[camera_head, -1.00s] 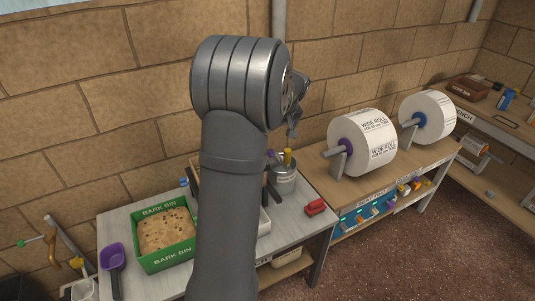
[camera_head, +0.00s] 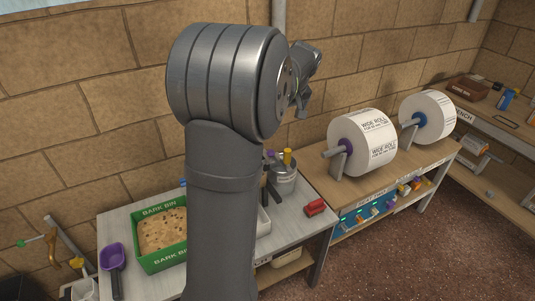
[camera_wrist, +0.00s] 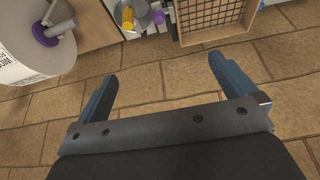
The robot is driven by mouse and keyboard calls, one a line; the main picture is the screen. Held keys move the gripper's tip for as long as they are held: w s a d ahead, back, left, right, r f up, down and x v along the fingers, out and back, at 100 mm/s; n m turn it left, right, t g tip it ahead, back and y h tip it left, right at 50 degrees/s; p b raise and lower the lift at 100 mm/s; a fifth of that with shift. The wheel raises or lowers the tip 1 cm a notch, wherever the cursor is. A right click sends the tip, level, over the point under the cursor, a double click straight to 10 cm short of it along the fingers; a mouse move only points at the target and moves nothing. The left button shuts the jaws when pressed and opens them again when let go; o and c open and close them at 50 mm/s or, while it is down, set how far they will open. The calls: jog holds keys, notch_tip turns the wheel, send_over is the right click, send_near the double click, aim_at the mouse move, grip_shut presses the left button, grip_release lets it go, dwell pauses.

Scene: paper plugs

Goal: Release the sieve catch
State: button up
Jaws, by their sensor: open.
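The sieve (camera_wrist: 212,40), a wooden frame with dark mesh, shows at the top of the wrist view. In the head view my arm hides most of it. A purple knob (camera_wrist: 158,17) and a yellow cylinder (camera_wrist: 128,21) are beside its left edge, near a grey metal pot. I cannot tell which small part is the catch. My gripper (camera_wrist: 162,67) is open and empty, its two fingers spread with only brick wall behind them. In the head view it is partly hidden behind my arm, raised above the bench.
A green bark bin (camera_head: 140,258) and a purple scoop (camera_head: 112,256) are at the left. Large paper rolls (camera_head: 370,142) stand on the right-hand bench. The brick wall is close behind.

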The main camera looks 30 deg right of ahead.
jog(key=shift+s+r, duration=0.35)
jog(key=shift+r, duration=0.3)
